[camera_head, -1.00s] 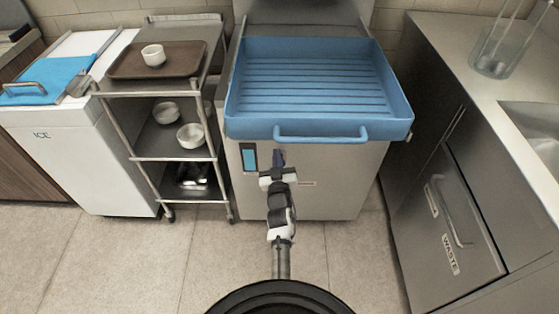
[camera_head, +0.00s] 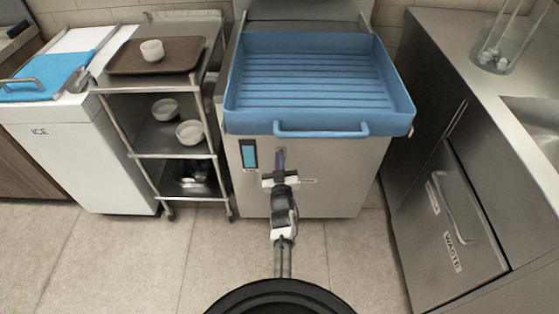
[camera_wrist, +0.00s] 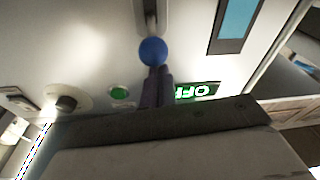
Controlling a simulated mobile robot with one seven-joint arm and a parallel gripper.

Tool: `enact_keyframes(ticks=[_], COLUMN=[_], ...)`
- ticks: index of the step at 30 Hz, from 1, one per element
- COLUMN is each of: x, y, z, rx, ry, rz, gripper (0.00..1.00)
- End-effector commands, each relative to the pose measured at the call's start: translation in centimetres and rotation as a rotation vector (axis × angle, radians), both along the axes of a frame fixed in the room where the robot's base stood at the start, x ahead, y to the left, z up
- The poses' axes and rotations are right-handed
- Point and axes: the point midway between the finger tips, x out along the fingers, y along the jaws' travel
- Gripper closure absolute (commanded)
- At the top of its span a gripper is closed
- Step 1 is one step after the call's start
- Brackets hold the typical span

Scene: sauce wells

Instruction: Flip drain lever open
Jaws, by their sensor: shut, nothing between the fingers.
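The lever (camera_wrist: 147,14) is a grey metal arm with a round blue knob (camera_wrist: 152,51) at its end, on the pale front panel. In the wrist view my gripper (camera_wrist: 159,72) has its dark purple fingers together, with nothing held. The fingertips are right at the knob; I cannot tell if they touch it. In the head view my gripper (camera_head: 281,154) is in front of the cabinet face (camera_head: 330,170) below the blue basin, and it hides the lever there.
The blue basin (camera_head: 320,130) with its front handle overhangs the panel. A green button (camera_wrist: 120,93), a dark knob (camera_wrist: 66,103) and a green sign (camera_wrist: 198,90) sit near the lever. A steel cart (camera_head: 147,88) stands left, a steel counter (camera_head: 440,60) right. The floor ahead is clear.

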Motion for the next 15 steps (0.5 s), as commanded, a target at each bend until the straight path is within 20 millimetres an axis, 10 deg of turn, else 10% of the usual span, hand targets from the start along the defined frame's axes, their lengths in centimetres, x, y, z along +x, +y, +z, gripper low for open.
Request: enact_keyframes(ticks=[15], x=[-0.09], y=[-0.01], z=[-0.83], rx=[0.000], ry=[-0.065], rz=[0.000], gripper=[1.00])
